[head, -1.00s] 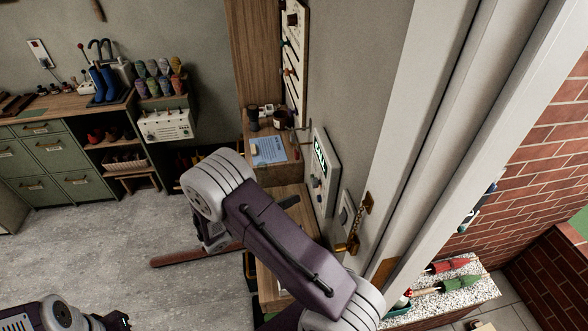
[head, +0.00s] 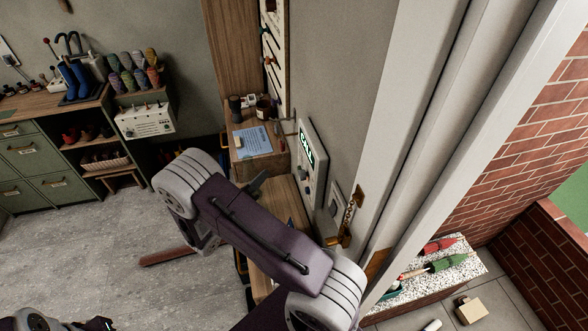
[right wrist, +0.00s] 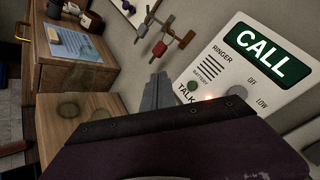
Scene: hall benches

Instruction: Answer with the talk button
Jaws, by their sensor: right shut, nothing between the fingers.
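The white intercom panel (head: 309,188) is on the grey wall, with a lit green CALL sign (head: 307,150). The right wrist view shows the panel (right wrist: 225,65) close up, with a green button (right wrist: 192,86) by the TALK label (right wrist: 185,97), a grey knob (right wrist: 236,90) and a small red glow. My right gripper (head: 258,182) is shut and empty, left of the panel. In the wrist view its fingers (right wrist: 157,92) are just left of the green button, visibly apart from it in the picture; depth is unclear. My left gripper (head: 103,324) is partly cut off at the bottom left.
A wooden bench (head: 285,205) stands below the panel; a wooden shelf with a blue sheet (head: 252,141) and jars is behind it. A hook rack (right wrist: 165,38) hangs near the panel. A white door frame (head: 410,110) with a brass latch (head: 350,212) is on the right.

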